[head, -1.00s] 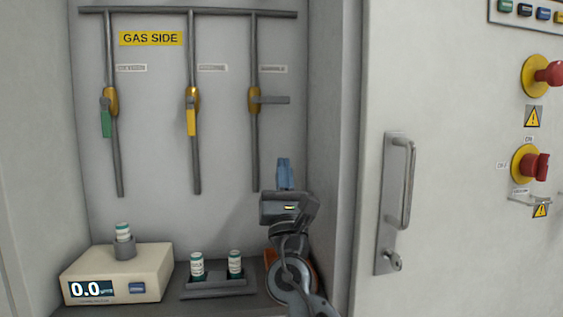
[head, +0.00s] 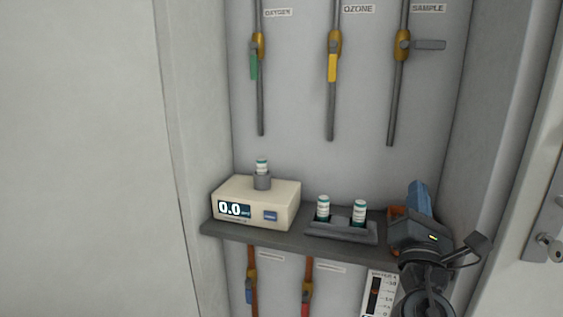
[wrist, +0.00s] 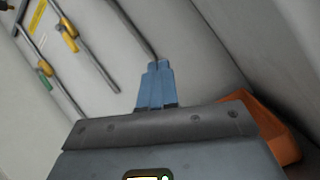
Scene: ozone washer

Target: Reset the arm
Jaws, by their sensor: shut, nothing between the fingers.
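My gripper (head: 417,192) is at the right of the head view, in front of the right end of the dark shelf (head: 282,239). Its blue fingers are together, with nothing between them. The wrist view shows the same closed fingers (wrist: 158,66) pointing towards the grey back wall. An orange bin (wrist: 270,128) lies beside the gripper in the wrist view. The bin also shows partly behind the gripper in the head view (head: 396,214).
A cream meter (head: 285,205) reading 0.0 holds a vial (head: 262,166). Two vials (head: 323,208) (head: 360,213) stand in a dark rack (head: 330,232). Yellow (head: 332,67), green (head: 254,66) and grey (head: 430,45) valve handles are above. A cabinet door with a lock is at right.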

